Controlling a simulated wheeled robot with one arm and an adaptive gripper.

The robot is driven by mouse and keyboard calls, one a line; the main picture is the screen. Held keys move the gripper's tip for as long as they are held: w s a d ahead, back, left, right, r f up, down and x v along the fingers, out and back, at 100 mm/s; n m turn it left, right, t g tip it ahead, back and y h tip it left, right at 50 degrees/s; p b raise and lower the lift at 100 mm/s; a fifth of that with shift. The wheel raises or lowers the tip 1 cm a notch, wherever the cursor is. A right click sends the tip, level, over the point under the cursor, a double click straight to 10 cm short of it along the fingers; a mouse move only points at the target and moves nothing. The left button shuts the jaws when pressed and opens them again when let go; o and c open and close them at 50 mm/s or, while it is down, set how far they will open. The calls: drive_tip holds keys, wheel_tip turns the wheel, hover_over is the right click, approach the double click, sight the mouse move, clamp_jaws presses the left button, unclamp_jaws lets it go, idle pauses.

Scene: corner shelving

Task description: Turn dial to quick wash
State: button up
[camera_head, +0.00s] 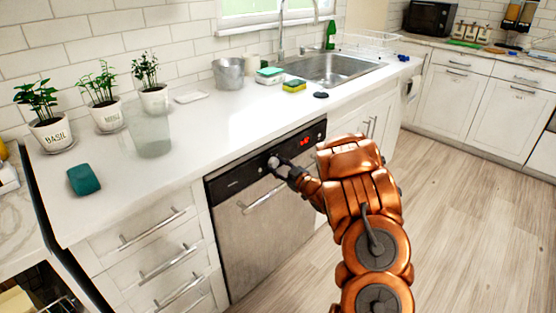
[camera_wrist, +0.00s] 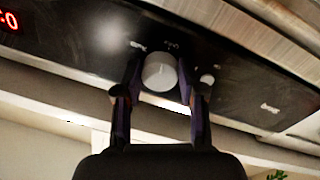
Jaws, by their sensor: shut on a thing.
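The dishwasher (camera_head: 258,238) has a steel door under a black control panel (camera_head: 235,180). The round grey dial (camera_wrist: 160,72) sits on the panel, with small white labels around it that are too small to read surely. My gripper (camera_wrist: 160,85) has one finger on each side of the dial and is closed on it. In the head view, my gripper (camera_head: 279,168) reaches the panel from the right and partly covers the dial (camera_head: 272,162). A red display (camera_head: 304,141) is lit right of the dial; it also shows at the upper left of the wrist view (camera_wrist: 8,20).
A door handle (camera_head: 262,200) juts out below the panel. The wooden floor (camera_head: 460,210) is clear at right.

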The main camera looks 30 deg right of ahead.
drive_tip(key=shift+m+p, duration=0.85)
drive_tip(key=shift+m, duration=0.15)
drive_tip(key=shift+a, duration=0.1)
drive_tip(key=o, duration=1.1)
drive_tip(key=shift+o, duration=0.2)
drive_tip(key=s+d, duration=0.2)
drive_tip(key=s, duration=1)
